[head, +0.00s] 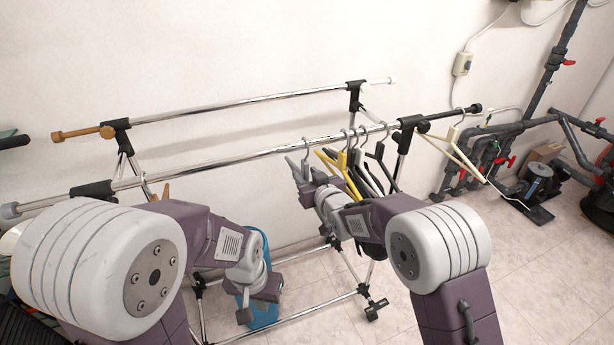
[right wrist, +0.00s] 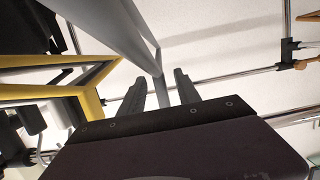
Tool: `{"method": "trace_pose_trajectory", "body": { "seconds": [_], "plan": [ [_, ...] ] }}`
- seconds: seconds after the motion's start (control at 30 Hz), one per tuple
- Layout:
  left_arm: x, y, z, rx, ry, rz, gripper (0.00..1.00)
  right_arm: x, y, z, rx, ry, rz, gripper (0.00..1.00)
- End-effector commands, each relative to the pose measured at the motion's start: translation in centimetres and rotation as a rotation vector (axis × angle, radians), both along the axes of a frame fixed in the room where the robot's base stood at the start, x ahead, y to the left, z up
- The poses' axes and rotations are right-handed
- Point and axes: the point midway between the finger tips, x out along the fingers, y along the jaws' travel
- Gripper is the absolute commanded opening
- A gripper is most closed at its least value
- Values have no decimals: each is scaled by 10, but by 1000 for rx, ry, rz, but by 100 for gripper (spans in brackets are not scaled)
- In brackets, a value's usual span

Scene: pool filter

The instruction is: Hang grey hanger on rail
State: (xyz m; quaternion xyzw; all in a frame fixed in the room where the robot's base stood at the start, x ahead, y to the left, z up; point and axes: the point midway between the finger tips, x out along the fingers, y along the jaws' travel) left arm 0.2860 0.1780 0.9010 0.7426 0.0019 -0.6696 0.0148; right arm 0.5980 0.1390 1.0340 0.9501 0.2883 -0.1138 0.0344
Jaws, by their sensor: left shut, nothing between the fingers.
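The grey hanger (head: 305,164) is at the left end of the row of hangers. Its hook appears to be over the front chrome rail (head: 240,158). My right gripper (head: 304,172) is at the grey hanger, just below the rail. In the right wrist view the grey hanger (right wrist: 110,28) runs down between the two fingers of my right gripper (right wrist: 160,90), with small gaps on both sides, so the gripper looks open around it. My left gripper (head: 244,304) is low on the left, shut and empty, in front of a blue item (head: 264,315).
A yellow hanger (head: 343,160), black hangers (head: 378,158) and a cream hanger (head: 455,148) hang to the right of the grey one. A second chrome rail (head: 240,102) runs behind. The front rail is bare to the left. Pipes (head: 500,130) stand at the far right.

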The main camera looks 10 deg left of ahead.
Motion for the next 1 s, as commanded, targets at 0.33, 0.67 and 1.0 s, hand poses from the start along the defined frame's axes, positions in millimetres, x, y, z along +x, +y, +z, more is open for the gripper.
{"method": "trace_pose_trajectory", "body": {
  "seconds": [0.33, 0.67, 1.0],
  "plan": [
    [0, 0, -10, 0, 0, 0, 0, -39, -26, 11, 1, -2, 0, 39],
    [0, 0, -14, 0, 0, 0, 0, -73, -49, 21, 0, -1, -1, 39],
    [0, 0, -13, 0, 0, 0, 0, -73, -49, 21, 0, 0, 0, 39]
  ]
}}
